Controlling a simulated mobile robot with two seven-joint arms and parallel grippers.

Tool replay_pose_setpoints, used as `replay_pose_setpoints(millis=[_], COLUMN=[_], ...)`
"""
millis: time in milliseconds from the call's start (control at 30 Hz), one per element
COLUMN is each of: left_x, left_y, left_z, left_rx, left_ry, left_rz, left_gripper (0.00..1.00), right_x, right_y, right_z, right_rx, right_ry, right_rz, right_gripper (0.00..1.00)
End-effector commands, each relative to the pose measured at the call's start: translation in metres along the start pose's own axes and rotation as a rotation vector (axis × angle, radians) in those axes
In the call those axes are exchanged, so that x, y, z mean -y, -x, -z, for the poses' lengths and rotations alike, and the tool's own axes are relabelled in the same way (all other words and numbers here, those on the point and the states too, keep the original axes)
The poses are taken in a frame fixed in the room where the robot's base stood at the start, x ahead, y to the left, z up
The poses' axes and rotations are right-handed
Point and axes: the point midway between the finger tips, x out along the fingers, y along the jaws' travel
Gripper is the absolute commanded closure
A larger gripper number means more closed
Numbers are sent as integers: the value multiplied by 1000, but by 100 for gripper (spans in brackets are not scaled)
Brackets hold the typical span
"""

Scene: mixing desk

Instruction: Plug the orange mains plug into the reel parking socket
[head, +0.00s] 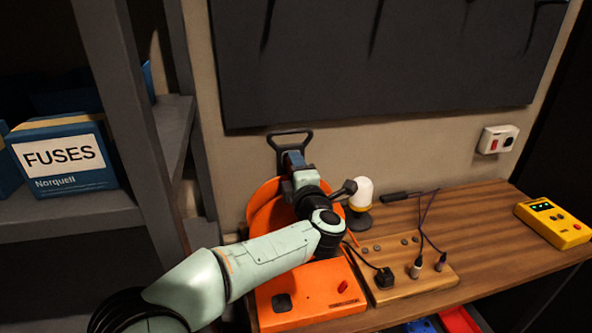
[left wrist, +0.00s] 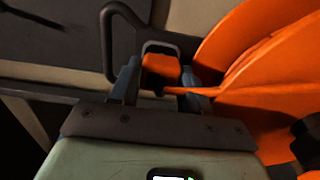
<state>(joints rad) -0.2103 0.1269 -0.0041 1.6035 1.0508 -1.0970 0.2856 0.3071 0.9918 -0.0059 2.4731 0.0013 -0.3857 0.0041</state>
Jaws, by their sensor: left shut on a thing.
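The orange mains plug (left wrist: 162,68) is between the fingers of my left gripper (left wrist: 160,82) in the left wrist view, with its orange cable running right towards the reel. In the head view my left gripper (head: 292,163) is at the top of the orange cable reel (head: 265,208), just in front of its black handle (head: 290,136), and hides the plug. The reel's orange base (head: 312,300) carries a dark square fitting (head: 282,302), which may be the parking socket; I cannot tell for sure. The plug is apart from it. My right gripper is out of view.
A wooden board (head: 405,290) with a black plug (head: 384,277) and grey connectors stands right of the reel base. A lamp (head: 361,194) stands behind. A yellow device (head: 553,222) is at the desk's right. Shelves with a fuses box (head: 62,160) stand left. The desk's right part is fairly clear.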

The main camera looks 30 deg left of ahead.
Motion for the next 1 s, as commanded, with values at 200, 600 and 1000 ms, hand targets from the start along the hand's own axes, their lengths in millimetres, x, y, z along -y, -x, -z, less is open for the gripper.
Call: replay_pose_setpoints(millis=[200,600,1000], left_x=[0,0,-1], left_y=[0,-3,-11], left_z=[0,0,0], left_rx=[0,0,-1], left_ry=[0,0,1], left_rz=[0,0,-1], left_gripper=[100,100,100], right_x=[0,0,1], right_y=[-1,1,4], right_z=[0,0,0], right_rx=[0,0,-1], right_ry=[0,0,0], right_rz=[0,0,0], right_gripper=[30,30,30])
